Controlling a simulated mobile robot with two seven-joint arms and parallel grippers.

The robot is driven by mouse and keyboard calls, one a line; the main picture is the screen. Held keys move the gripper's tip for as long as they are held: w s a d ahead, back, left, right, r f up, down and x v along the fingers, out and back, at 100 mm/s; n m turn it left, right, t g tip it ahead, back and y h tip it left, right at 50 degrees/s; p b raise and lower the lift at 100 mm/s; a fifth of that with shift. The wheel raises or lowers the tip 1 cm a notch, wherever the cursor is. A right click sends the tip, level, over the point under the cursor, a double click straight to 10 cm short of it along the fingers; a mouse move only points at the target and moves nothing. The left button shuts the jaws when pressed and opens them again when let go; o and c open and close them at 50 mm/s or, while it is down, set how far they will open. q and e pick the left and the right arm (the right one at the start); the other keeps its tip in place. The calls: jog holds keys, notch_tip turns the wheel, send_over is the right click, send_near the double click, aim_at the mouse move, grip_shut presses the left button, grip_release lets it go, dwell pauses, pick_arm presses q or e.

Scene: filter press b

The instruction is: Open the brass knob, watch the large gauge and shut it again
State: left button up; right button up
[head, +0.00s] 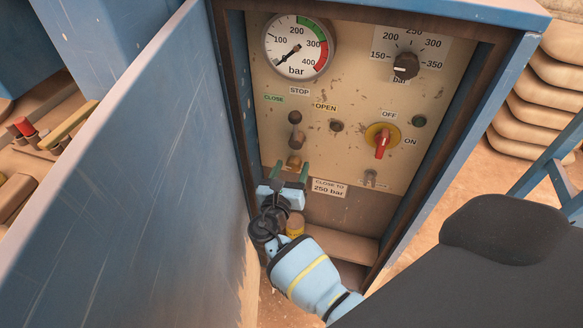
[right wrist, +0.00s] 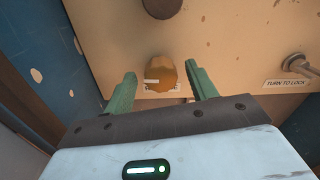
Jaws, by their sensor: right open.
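The brass knob (head: 294,162) sits low on the beige panel, below a dark lever (head: 296,130). In the right wrist view the knob (right wrist: 161,79) lies between and just beyond the fingers. My right gripper (head: 290,174) is open in front of it, with green fingers on either side; it also shows in the right wrist view (right wrist: 160,85). I cannot tell if a finger touches the knob. The large gauge (head: 298,48) is at the panel's upper left, its needle pointing to the lower left, near the low end of the scale. My left gripper is not in view.
The blue cabinet door (head: 120,170) stands open at the left, close to my right gripper. A pressure dial (head: 405,66), a red switch (head: 382,142) on yellow and a "CLOSE TO 250 bar" label (head: 329,187) are on the panel. The cabinet's right frame (head: 455,150) bounds the opening.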

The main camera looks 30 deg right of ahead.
jog(key=shift+w+d, duration=0.3)
jog(key=shift+c, duration=0.4)
jog(key=c, duration=0.9)
